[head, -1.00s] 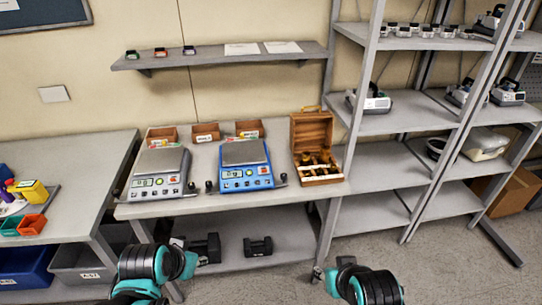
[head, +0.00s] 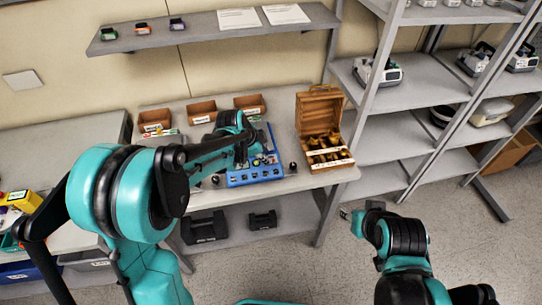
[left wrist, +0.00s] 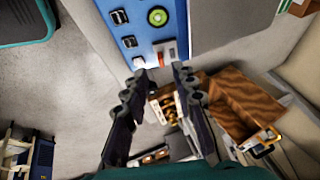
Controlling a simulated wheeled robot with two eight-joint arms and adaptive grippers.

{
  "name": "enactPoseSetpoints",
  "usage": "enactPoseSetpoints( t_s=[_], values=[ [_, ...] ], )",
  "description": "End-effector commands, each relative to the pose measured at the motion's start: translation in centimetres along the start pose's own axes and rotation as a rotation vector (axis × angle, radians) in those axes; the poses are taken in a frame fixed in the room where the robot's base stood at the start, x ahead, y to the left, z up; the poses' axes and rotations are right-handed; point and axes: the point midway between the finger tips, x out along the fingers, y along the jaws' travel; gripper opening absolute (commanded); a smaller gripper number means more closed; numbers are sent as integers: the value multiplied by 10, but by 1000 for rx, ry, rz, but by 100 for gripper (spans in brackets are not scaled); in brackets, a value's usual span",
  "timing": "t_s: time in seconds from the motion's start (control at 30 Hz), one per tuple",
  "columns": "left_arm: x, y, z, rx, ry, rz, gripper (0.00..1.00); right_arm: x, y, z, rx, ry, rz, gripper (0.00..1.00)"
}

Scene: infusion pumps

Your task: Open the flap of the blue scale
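The blue scale (head: 256,178) stands on the bench in the head view, its upper part largely hidden by my left arm and gripper. My left gripper (head: 252,150) is over it. In the left wrist view the scale's blue front panel (left wrist: 143,25) shows at the top, with a round green button and dark square ones. My left gripper (left wrist: 160,72) has its two fingers apart with nothing between them, near the panel's lower edge. I cannot make out the flap clearly. My right gripper (head: 346,213) is low in front of the bench; its fingers are too small to read.
An open wooden box (head: 338,160) of brass weights stands just right of the scale; it also shows in the left wrist view (left wrist: 245,105). Small bins (head: 202,113) stand behind. A shelving rack (head: 405,95) is at the right. The floor before the bench is clear.

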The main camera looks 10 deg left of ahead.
Motion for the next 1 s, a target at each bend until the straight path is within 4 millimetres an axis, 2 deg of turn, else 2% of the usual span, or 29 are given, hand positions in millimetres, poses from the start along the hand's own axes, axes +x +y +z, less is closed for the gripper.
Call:
enactPoseSetpoints(
  t_s=[0.03,0.1,0.3,0.63,0.67,0.73,0.77,1.0],
  values=[
    [12,0,1,0,0,0,27,4,0,3,0,0,0,40],
    [24,0,1,0,0,-1,27,7,0,5,0,0,0,40],
    [45,0,0,0,-1,-1,27,11,0,8,0,0,0,40],
    [49,0,0,-2,-1,-1,27,11,0,8,0,0,0,40],
    [49,0,0,-2,-1,-1,21,11,0,8,0,0,0,40],
    [49,0,0,-2,-1,-1,3,11,0,8,0,0,0,40],
    [49,0,0,-2,-1,-1,0,11,0,8,0,0,0,40],
    [48,0,0,-3,-1,1,0,11,0,8,0,0,0,40]
  ],
)
